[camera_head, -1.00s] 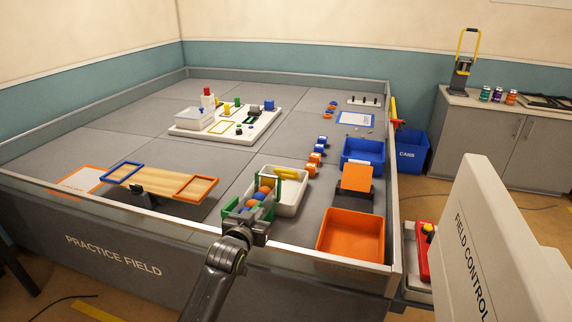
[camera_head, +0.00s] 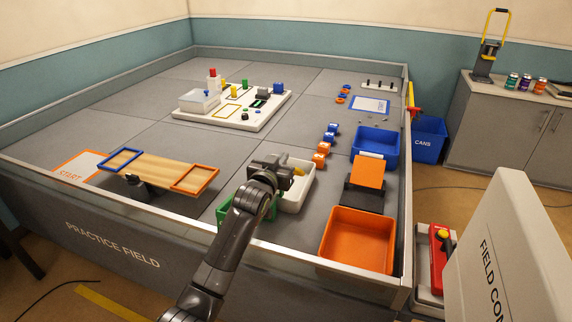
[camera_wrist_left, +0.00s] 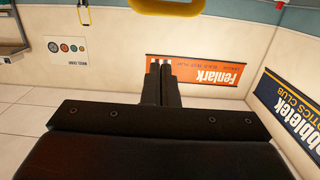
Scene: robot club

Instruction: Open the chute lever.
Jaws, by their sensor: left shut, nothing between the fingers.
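My left gripper (camera_head: 272,172) is shut and empty, above the near edge of the field, in front of the white bin (camera_head: 293,205). Its closed fingers also show in the left wrist view (camera_wrist_left: 161,84), with nothing between them. The green chute (camera_head: 262,212) is mostly hidden behind my arm and gripper. A yellow bar (camera_wrist_left: 180,6) is cut off at the top of the wrist view, apart from the fingertips. My right gripper is not in view.
An orange bin (camera_head: 357,240), a dark stand with an orange plate (camera_head: 367,173) and a blue bin (camera_head: 376,143) line the right side. The field wall (camera_head: 200,215) runs along the front.

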